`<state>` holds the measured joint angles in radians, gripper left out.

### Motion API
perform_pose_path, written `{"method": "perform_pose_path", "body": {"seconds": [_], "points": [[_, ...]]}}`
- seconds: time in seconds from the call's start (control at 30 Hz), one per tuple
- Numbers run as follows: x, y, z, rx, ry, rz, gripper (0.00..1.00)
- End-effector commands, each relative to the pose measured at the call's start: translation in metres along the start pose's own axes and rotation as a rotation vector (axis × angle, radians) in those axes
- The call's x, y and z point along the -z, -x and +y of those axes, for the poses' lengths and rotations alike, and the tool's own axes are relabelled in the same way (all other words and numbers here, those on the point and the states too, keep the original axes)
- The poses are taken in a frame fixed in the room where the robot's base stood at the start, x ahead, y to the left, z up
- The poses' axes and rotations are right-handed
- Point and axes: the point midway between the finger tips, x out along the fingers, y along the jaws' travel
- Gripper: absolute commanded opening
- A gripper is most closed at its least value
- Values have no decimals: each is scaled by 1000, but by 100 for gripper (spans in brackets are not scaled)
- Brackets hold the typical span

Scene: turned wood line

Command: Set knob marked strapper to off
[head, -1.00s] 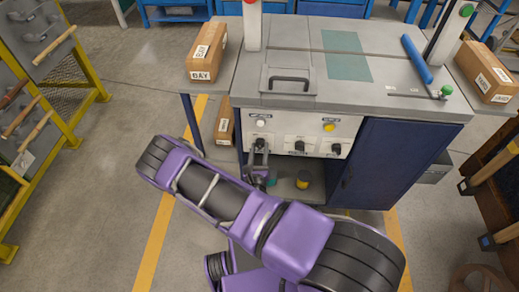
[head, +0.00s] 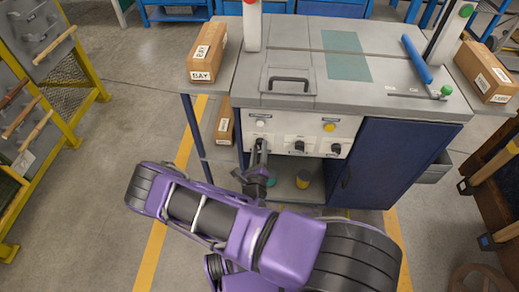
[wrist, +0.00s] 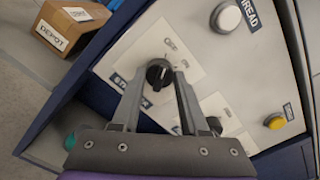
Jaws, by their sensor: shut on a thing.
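A black round knob (wrist: 158,72) sits on a pale plate on the machine's front panel in the wrist view. The plate's name is partly hidden by a finger, and small position marks show above and right of the knob. My gripper (wrist: 159,84) has one finger on each side of the knob and is shut on it. The knob's exact pointing is hard to tell. In the head view my gripper (head: 260,148) is at the leftmost knob place and hides that knob. Two other black knobs, a middle one (head: 299,147) and a right one (head: 336,149), sit to its right.
A white button (wrist: 226,17) and a yellow button (wrist: 274,122) are on the same panel. A cardboard box (wrist: 71,26) marked DEPOT lies beside the machine. A blue cabinet door (head: 385,165) is right of the panel.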

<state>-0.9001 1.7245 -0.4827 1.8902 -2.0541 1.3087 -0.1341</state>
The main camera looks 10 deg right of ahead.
Motion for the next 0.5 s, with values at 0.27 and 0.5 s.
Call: {"method": "perform_pose_path", "body": {"seconds": [0.27,0.5], "points": [[2,1,1,-2,7,4,0],[2,1,0,-2,6,3,69]]}}
